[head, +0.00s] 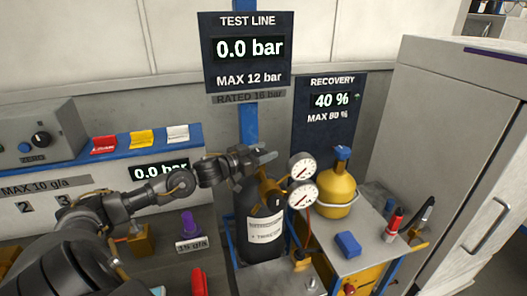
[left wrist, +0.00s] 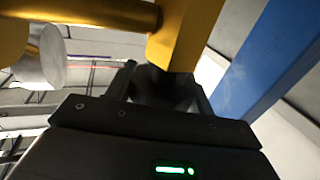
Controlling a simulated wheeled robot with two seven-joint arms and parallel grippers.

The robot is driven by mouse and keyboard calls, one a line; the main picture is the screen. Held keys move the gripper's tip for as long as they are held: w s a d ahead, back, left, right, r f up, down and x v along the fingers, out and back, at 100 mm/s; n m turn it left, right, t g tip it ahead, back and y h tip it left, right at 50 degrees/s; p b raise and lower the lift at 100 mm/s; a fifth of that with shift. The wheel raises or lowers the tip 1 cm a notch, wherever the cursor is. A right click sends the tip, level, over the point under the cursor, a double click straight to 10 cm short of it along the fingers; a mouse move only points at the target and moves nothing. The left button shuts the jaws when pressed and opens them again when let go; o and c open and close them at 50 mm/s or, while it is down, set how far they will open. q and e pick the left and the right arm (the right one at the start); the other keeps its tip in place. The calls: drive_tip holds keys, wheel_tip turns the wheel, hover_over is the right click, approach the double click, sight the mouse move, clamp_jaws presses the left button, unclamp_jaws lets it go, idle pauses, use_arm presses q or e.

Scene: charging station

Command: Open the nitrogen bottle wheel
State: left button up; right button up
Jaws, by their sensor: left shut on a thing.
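The nitrogen bottle (head: 262,222) is a dark cylinder with a white label, standing upright by the blue post. Its yellow valve (head: 268,190) sits on top, with two round gauges (head: 302,168) beside it. My left gripper (head: 262,158) is at the top of the bottle, by the valve. In the left wrist view the gripper (left wrist: 165,90) is shut on the dark wheel (left wrist: 160,82), below the yellow valve body (left wrist: 180,35). In the head view the wheel is hidden by the gripper. My right gripper is not in view.
The test line display (head: 248,48) reads 0.0 bar. The recovery display (head: 330,110) reads 40 %. A yellow cylinder (head: 336,190), a blue block (head: 348,244) and a red bottle (head: 394,221) stand on the cart at right. A grey cabinet (head: 440,130) is farther right.

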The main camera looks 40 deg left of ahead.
use_arm(q)
drive_tip(key=shift+r+n+y+p, duration=0.1)
drive_tip(key=shift+n+y+p, duration=0.5)
drive_tip(key=shift+y, duration=0.3)
drive_tip(key=shift+a+n+t+y+p, duration=0.1)
drive_tip(key=shift+n+t+y+p, duration=0.25)
drive_tip(key=shift+n+y, duration=0.6)
drive_tip(key=n+y, duration=0.1)
drive_tip(key=y, duration=0.3)
drive_tip(key=shift+a+f+n, duration=0.15)
drive_tip(key=shift+f+n, duration=0.05)
drive_tip(key=shift+n, duration=0.15)
drive_tip(key=shift+a+n+y+b, duration=0.2)
drive_tip(key=shift+n+y+b, duration=0.35)
drive_tip(key=shift+n+y, duration=0.5)
drive_tip(key=shift+g+y, duration=0.4)
drive_tip(key=shift+g, duration=0.05)
drive_tip(key=o, duration=1)
drive_tip(key=shift+r, duration=0.1)
